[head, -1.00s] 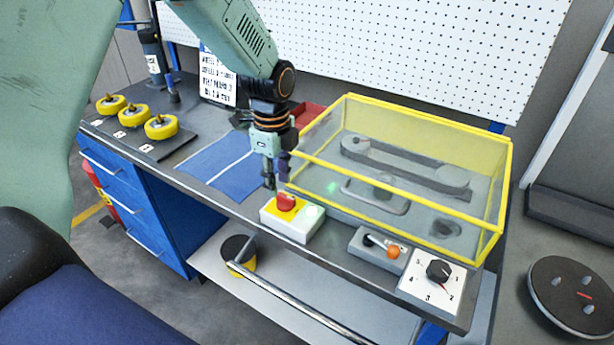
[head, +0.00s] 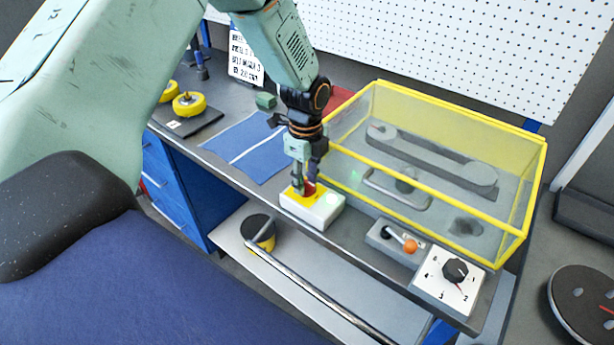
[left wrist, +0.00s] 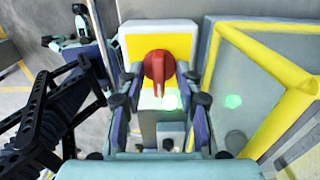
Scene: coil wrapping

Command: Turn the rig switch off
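The rig switch is a red knob (head: 309,188) on a yellow plate on a white box (head: 313,211) at the bench's front edge. In the left wrist view the red knob (left wrist: 157,67) has its grip bar upright in the picture, and a green lamp (left wrist: 171,101) glows beside it. My left gripper (head: 304,189) is down at the switch and partly hides the knob. In the left wrist view its fingers (left wrist: 158,88) are apart, one each side of the knob, with gaps showing.
A yellow-framed clear guard (head: 440,170) stands right behind the switch, close to my gripper. An orange-tipped lever (head: 409,245) and a numbered dial (head: 455,271) sit to the right. A blue mat (head: 245,145) lies left, and a rail (head: 320,295) runs below the bench front.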

